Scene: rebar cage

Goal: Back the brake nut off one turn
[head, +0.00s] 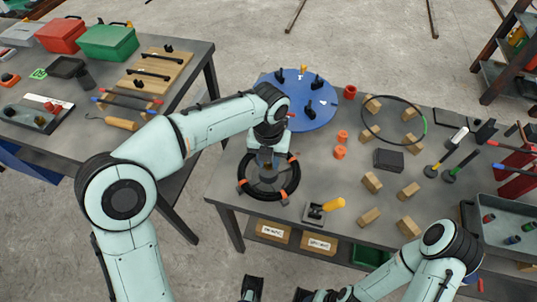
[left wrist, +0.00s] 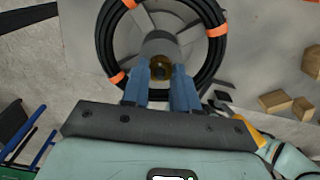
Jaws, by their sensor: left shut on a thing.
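A black coil with orange ties (head: 244,170) sits around a reel at the left front of the middle table. It also shows in the left wrist view (left wrist: 106,35). My left gripper (head: 266,160) reaches down over the coil's centre. In the left wrist view my left gripper (left wrist: 160,76) has its blue fingers on both sides of a brass-coloured brake nut (left wrist: 160,70), at the end of a grey hub (left wrist: 160,44). It is shut on the nut, and the fingers hide the nut's sides.
A blue round plate (head: 314,118) with black pieces stands behind the coil. Wooden blocks (head: 372,182), orange pieces (head: 340,152) and a black box (head: 389,160) are further right.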

